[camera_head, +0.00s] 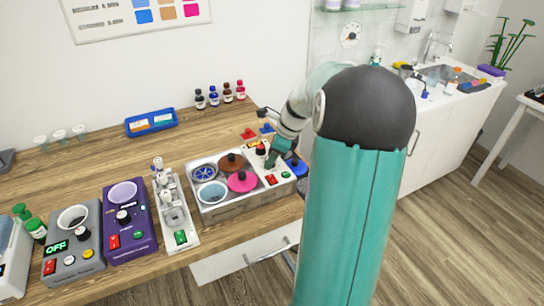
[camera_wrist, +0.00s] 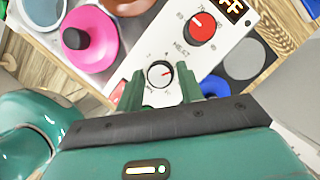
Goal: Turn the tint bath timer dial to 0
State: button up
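The tint bath (camera_head: 240,207) is a metal box on the wooden counter, with several round wells and a white control panel (camera_wrist: 222,75). The timer dial (camera_wrist: 160,73) appears to be the small white-faced knob with a dark rim and short pointer on this panel. Its pointer angle and numbers are too small to read surely. My gripper (camera_wrist: 161,92) is open, its green fingers on either side of this dial. I cannot tell whether they touch it. In the head view my gripper (camera_head: 272,160) is over the panel and hides the dial.
A red-and-black heat dial (camera_wrist: 201,27) sits near the small dial, beside a display (camera_wrist: 235,8) that seems to read OFF. A pink lid (camera_wrist: 90,40) with a dark knob is left of the panel. A white device (camera_head: 177,215) and a purple device (camera_head: 130,225) stand left of the bath.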

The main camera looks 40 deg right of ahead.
jog(key=c, duration=0.6)
